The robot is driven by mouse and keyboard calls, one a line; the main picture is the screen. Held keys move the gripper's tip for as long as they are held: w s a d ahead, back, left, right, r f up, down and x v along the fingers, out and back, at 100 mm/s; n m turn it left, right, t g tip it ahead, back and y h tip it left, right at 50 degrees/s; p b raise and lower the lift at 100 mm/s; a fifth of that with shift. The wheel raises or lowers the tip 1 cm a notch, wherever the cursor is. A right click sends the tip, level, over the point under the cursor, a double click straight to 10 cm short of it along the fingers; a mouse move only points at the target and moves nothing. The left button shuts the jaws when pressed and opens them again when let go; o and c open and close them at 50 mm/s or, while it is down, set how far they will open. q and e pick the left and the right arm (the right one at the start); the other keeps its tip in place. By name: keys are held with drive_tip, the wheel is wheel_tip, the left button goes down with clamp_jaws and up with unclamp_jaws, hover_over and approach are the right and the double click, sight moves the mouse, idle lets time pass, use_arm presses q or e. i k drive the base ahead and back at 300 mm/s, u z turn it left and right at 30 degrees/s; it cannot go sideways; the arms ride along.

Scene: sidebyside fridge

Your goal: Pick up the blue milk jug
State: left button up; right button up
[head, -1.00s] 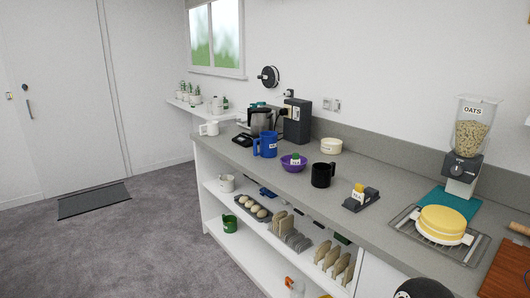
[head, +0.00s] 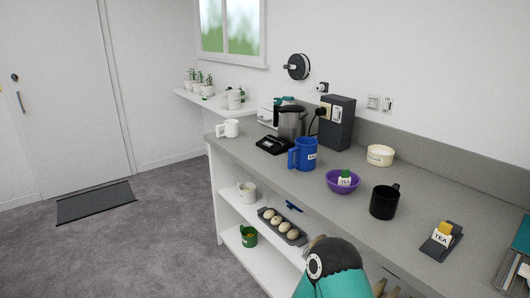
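The blue milk jug (head: 304,154) stands upright on the grey counter, with its handle on the left side and a small white label on its front. It is between the black scale and the purple bowl. One of my arms, with a teal and dark round joint, shows at the bottom centre, below the counter's front edge and apart from the jug.
On the grey counter (head: 415,200) are a white mug (head: 228,128), a black scale (head: 272,145), a steel kettle (head: 291,121), a purple bowl (head: 342,182), a black mug (head: 384,202) and a tea holder (head: 441,240). Open shelves below hold an egg tray (head: 282,226).

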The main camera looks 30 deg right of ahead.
sight(305, 150)
drive_tip(key=z, duration=0.2)
drive_tip(key=i, duration=1.35)
drive_tip(key=z, duration=0.95)
drive_tip(key=i, duration=0.3)
drive_tip(key=z, duration=0.05)
drive_tip(key=k, duration=0.7)
drive_tip(key=z, duration=0.2)
drive_tip(key=i, duration=0.75)
drive_tip(key=u, duration=0.1)
